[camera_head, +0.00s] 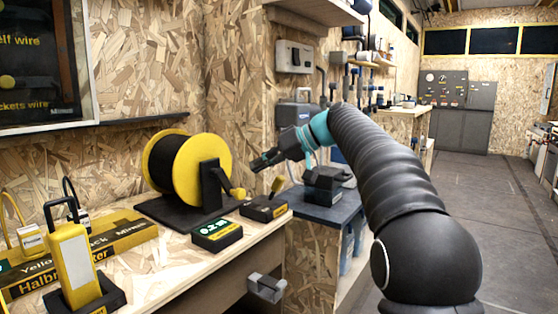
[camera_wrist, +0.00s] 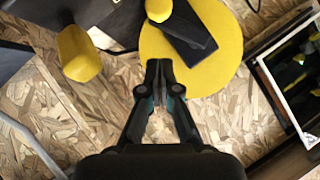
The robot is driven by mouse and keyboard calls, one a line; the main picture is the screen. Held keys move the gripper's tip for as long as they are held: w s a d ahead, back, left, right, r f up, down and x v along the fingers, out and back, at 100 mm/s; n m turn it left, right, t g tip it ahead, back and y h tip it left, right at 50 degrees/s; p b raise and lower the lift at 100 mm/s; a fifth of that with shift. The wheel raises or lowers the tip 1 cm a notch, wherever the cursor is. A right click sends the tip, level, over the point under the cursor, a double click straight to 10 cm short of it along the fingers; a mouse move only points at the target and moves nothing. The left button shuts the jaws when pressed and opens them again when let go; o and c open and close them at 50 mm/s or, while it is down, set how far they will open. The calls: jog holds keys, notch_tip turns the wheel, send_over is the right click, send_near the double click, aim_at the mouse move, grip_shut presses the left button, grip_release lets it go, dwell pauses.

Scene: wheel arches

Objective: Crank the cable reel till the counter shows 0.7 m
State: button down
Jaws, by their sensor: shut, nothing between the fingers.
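The cable reel (camera_head: 215,160) has yellow flanges with black cable between them and stands on a black base on the bench. Its yellow crank grip (camera_head: 238,193) sticks out at the lower right of the near flange. In the wrist view, a yellow grip (camera_wrist: 78,55) shows left of the fingers, and the yellow flange (camera_wrist: 225,65) with its black support lies ahead and right. The counter (camera_head: 215,230), a dark box with a green display, appears to read 0.2 m. My gripper (camera_head: 256,166) is shut and empty, right of the reel and above the crank grip, apart from it.
A yellow lamp-like device (camera_head: 74,262) and a long yellow-black box (camera_head: 122,230) occupy the left of the bench. A lower blue-topped bench (camera_head: 318,204) adjoins at right. Floor at far right is clear.

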aim_at(234, 189)
jog(key=shift+s+a+f+b, duration=0.25)
jog(key=shift+a+f, duration=0.15)
jog(key=shift+f, duration=0.2)
jog(key=shift+s+a+f+b, duration=0.15)
jog(key=shift+a+f+b, duration=0.1)
jog(key=shift+a+f, duration=0.3)
jog(key=shift+s+a+f+b, duration=0.2)
jog(key=shift+a+f+b, duration=0.1)
jog(key=shift+f, duration=0.4)
jog(key=shift+d, duration=0.4)
jog(key=shift+a, duration=0.1)
jog(key=shift+a+f, duration=0.15)
jog(key=shift+a, duration=0.1)
jog(key=shift+s+a, duration=0.1)
jog(key=shift+f, duration=0.25)
